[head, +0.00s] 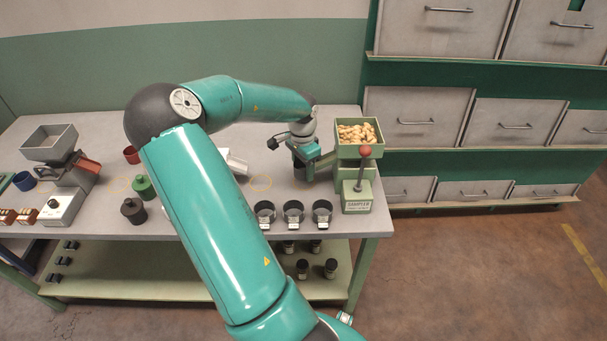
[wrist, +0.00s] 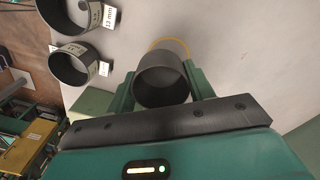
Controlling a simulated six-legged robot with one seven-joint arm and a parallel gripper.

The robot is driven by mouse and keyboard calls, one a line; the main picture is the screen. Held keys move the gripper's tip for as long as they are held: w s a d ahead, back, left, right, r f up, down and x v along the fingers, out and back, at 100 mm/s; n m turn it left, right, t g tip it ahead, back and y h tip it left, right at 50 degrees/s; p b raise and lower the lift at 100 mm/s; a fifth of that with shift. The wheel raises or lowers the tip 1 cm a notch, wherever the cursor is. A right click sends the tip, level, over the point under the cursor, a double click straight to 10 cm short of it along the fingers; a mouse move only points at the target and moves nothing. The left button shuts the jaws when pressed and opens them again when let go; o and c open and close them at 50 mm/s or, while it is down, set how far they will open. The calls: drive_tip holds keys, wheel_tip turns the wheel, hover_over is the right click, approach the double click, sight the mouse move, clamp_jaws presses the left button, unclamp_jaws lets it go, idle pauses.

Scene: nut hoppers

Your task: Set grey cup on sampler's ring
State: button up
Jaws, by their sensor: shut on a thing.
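The grey cup (wrist: 161,82) is a dark open cylinder standing between the two green fingers of my gripper (wrist: 160,95), which is shut on it. In the head view my gripper (head: 304,155) points down beside the sampler (head: 357,185), on its left side, with the dark cup (head: 299,172) low over the table. In the wrist view part of a yellow ring (wrist: 172,42) shows on the table just beyond the cup; the rest is hidden by it. I cannot tell whether the cup touches the table.
Three dark labelled cups (head: 293,212) stand in a row near the table's front edge; two also show in the wrist view (wrist: 84,66). The sampler's hopper (head: 358,135) holds nuts, with a red-knobbed lever in front. Another hopper machine (head: 64,195) and coloured cups stand at the left.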

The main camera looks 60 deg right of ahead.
sight(304, 175)
drive_tip(key=shift+w+d+f, duration=0.15)
drive_tip(key=shift+d+f, duration=0.3)
drive_tip(key=shift+f, duration=0.1)
drive_tip(key=shift+d+f, duration=0.2)
drive_tip(key=shift+f, duration=1.5)
drive_tip(key=shift+f, duration=0.2)
drive_tip(key=o, duration=1)
drive_tip(key=shift+r, duration=0.1)
wheel_tip(304, 175, up, 12)
drive_tip(key=shift+w+r, duration=0.15)
